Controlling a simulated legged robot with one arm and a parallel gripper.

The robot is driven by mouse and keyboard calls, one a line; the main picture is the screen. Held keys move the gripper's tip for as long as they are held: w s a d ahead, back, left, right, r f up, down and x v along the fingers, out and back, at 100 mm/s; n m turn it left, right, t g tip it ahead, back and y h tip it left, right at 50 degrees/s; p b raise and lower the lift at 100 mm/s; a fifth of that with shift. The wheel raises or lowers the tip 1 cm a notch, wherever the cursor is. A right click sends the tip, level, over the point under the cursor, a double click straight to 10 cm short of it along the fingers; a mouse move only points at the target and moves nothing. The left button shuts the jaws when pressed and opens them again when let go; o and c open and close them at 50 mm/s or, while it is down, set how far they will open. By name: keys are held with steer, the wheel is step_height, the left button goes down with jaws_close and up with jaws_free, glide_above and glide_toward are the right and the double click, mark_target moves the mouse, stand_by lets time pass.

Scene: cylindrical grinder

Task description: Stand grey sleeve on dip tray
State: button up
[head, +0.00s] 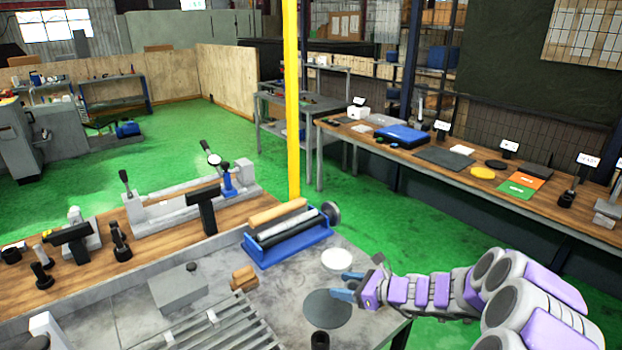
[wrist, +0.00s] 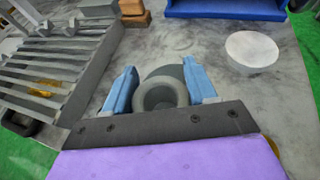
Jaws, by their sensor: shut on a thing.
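My gripper (head: 346,286) is over the right part of the grey bench, and its blue fingers also show in the wrist view (wrist: 160,90). The fingers are closed on the grey sleeve (wrist: 158,84), a short round ring whose open end faces the wrist camera. In the head view the sleeve cannot be made out clearly. A flat dark grey disc (head: 325,309) lies on the bench just left of and below the fingertips. It looks like the dip tray, though I cannot be sure. Whether the sleeve touches it is unclear.
A white round piece (head: 337,259) stands beyond the gripper. A blue roller stand (head: 290,242) is farther back. A slatted rack (head: 225,328) and brown blocks (head: 244,278) are to the left. A black cylinder (head: 320,340) stands near the front edge.

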step_height(320, 180, up, 10)
steer(key=w+a+f+m+t+h, duration=0.1)
steer(key=w+a+m+t+h, duration=0.1)
steer(key=m+t+h, duration=0.1)
step_height(320, 180, up, 6)
steer(key=m+t+h, duration=0.2)
steer(key=m+h, duration=0.1)
steer(key=m, duration=0.1)
glide_above(349, 282)
steer(key=shift+s+d+r+m+h, duration=0.2)
steer(key=shift+d+r+m+h, duration=0.1)
steer(key=shift+d+r+h, duration=0.3)
steer(key=shift+f, duration=0.15)
